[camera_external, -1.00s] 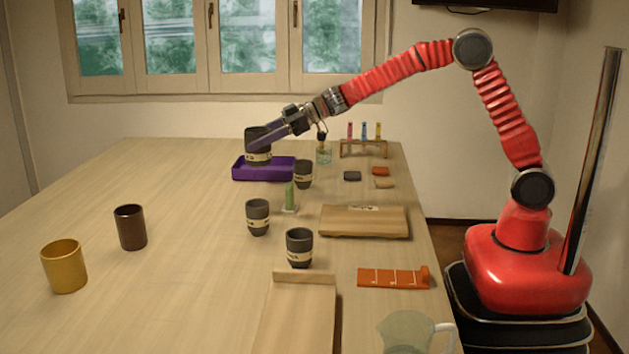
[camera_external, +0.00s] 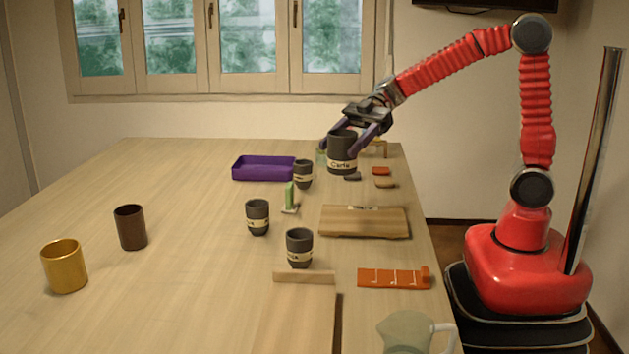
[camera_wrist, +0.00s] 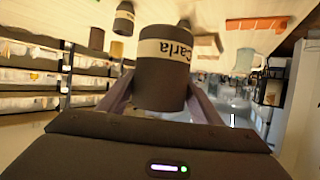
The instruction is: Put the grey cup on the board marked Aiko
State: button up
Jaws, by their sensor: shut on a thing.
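My gripper (camera_external: 345,142) is shut on a dark grey cup (camera_external: 342,160) with a cream band reading "Carla". It holds the cup upright, above the far right part of the table. In the wrist view the same cup (camera_wrist: 160,85) fills the middle between the fingers, its label upside down. Three similar grey cups with cream bands stand on the table: one far (camera_external: 303,174), one in the middle (camera_external: 257,217), one nearer (camera_external: 299,248). A wooden board (camera_external: 363,224) lies at right, with a small unreadable label on its back edge. Another wooden board (camera_external: 296,325) lies at the front.
A purple tray (camera_external: 263,176) at the back is empty. A green item on a small stand (camera_external: 289,199), an orange marked strip (camera_external: 393,278), a glass jug (camera_external: 405,333), a brown cup (camera_external: 130,228) and a yellow cup (camera_external: 64,266) stand around.

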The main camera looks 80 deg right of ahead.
jog(key=s+a+f+n+g+y, duration=0.1)
jog(key=s+a+n+g, duration=0.1)
jog(key=s, duration=0.3)
jog(key=shift+s+a+n+g, duration=0.3)
jog(key=shift+s+a, duration=0.1)
jog(key=shift+a, duration=0.2)
jog(key=shift+f, duration=0.1)
send_over(363, 218)
notch_tip(363, 218, down, 6)
jog(key=shift+d+f, duration=0.1)
jog(key=shift+f, duration=0.05)
jog(key=shift+f, duration=1.8)
jog(key=shift+f+y, duration=0.1)
jog(key=shift+y, duration=0.2)
jog(key=o, duration=1.2)
